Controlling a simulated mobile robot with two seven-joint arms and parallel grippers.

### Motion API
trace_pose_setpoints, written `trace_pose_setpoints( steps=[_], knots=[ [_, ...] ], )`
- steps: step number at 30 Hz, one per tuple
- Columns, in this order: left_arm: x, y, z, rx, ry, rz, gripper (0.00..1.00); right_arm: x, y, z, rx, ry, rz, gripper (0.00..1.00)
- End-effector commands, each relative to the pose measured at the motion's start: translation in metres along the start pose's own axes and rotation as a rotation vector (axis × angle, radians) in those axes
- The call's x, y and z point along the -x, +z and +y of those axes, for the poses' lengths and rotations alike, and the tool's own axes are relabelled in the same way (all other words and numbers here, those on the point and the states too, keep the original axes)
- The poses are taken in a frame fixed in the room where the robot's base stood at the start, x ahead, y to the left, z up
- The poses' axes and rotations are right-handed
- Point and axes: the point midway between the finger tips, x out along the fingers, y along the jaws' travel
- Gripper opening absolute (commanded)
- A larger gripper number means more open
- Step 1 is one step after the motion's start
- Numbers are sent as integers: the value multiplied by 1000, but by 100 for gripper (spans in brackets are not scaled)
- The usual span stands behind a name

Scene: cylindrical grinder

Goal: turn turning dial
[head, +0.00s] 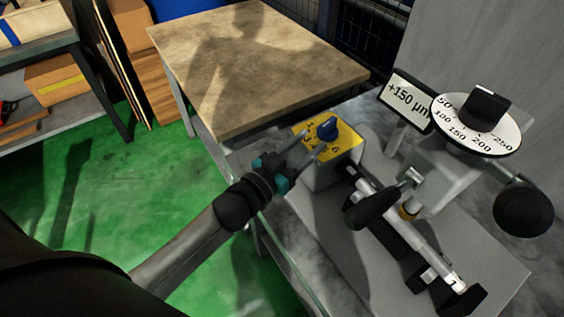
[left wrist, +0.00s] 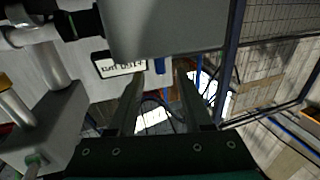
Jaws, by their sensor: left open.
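A blue turning dial (head: 328,129) sits on a yellow plate with number marks (head: 347,150), on top of a small grey box. My left gripper (head: 311,145) reaches in from the left, its two fingers open and pointing at the dial. In the left wrist view, the blue dial (left wrist: 159,66) shows between and just beyond the open fingertips (left wrist: 158,76). Nothing is held. Whether a fingertip touches the dial cannot be told. My right gripper is not in view.
A grinder stands at right with a black knob (head: 485,107) on a white numbered disc and a "+150 µm" sign (head: 408,97). A black lever (head: 373,207) and a cylindrical bar lie near the box. A brown-topped table (head: 250,75) stands behind. Green floor at left is clear.

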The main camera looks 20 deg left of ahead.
Motion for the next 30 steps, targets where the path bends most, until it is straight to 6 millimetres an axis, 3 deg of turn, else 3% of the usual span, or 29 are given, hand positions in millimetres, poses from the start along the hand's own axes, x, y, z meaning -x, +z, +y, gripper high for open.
trace_pose_setpoints(
  steps=[6, 15, 30],
  knots=[
    [37, 0, 0, 0, 0, -3, 50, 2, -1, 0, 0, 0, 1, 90],
    [73, 0, 0, -1, 0, -1, 50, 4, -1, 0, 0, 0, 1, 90],
    [80, 0, 0, 0, 0, 1, 50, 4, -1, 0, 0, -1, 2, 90]
  ],
)
